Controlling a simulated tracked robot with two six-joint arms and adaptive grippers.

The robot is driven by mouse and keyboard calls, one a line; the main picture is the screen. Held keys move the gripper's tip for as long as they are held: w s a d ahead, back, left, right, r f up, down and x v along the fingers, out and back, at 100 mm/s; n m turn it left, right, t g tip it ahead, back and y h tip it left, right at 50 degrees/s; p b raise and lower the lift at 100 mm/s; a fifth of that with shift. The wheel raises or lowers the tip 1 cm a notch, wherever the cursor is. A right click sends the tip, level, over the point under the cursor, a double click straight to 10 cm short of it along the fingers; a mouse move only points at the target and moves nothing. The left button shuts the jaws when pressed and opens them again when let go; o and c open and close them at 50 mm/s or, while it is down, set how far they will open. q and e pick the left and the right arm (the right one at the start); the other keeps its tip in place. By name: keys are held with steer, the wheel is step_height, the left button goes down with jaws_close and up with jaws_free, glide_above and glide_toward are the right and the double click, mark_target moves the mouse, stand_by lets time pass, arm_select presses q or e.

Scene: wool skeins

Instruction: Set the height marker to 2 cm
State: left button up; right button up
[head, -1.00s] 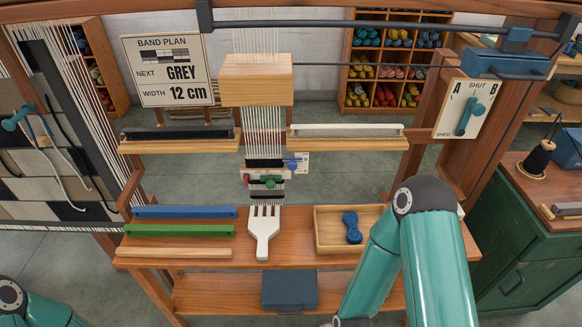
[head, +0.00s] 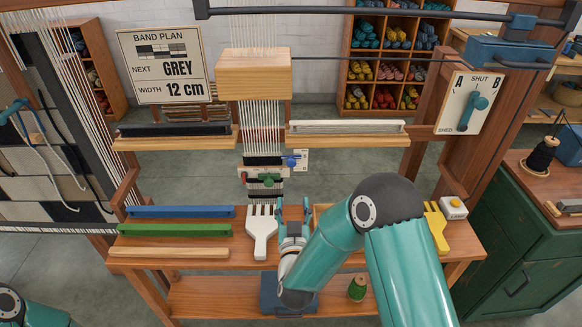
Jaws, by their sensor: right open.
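A white scale plate (head: 302,157) sits at the right edge of the woven band on the loom, with a blue knob (head: 291,162) on it. A green knob (head: 268,180) lies across the band just below, and a small red piece (head: 243,178) is at its left. I cannot tell which of these is the height marker, and the scale is too small to read. My right gripper (head: 292,213) is open and empty, fingers up, below the blue knob and right of the white fork-shaped beater (head: 262,232). My left gripper is out of view.
Blue (head: 180,211) and green (head: 175,230) bars lie on the shelf at left. A yellow comb (head: 437,226) and a white button box (head: 453,208) stand at right. My right arm hides most of the wooden tray. A green spool (head: 357,288) is on the lower shelf.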

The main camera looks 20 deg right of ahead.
mark_target(291, 165)
steer(key=p+x, duration=0.3)
steer(key=x, duration=1.3)
steer(key=shift+w, duration=0.2)
jaws_close()
steer(key=shift+f, duration=0.1)
